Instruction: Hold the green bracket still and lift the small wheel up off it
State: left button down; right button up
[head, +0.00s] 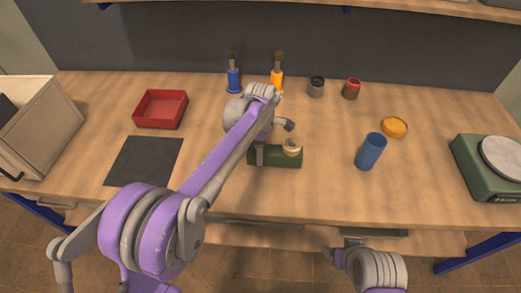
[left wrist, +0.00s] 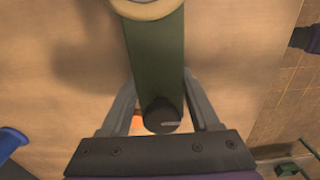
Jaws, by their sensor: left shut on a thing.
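The green bracket (head: 285,160) is a long block on the wooden table, near the middle of the head view. The small wheel (head: 291,148), tan and ring-shaped, sits on the bracket's right part. My left gripper (head: 259,155) comes down from above and is shut on the green bracket, left of the wheel. In the left wrist view the bracket (left wrist: 155,55) runs between my two fingers, and the wheel (left wrist: 147,9) is cut off at the top edge. My right arm shows low at the right in the head view; its gripper (head: 333,257) is too unclear to read.
A blue cup (head: 370,151) and an orange dish (head: 394,127) stand right of the bracket. A red tray (head: 160,109) and a dark mat (head: 143,161) lie left. Blue and orange tools and small jars stand behind. A green scale (head: 480,173) is far right.

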pick_arm(q)
jog(key=shift+f, duration=0.1)
dwell(0.3)
jog(key=shift+f, duration=0.35)
jog(key=shift+c, duration=0.6)
grip_release()
jog(key=shift+c, duration=0.3)
jog(key=c, duration=1.3)
jog(key=shift+o, duration=0.2)
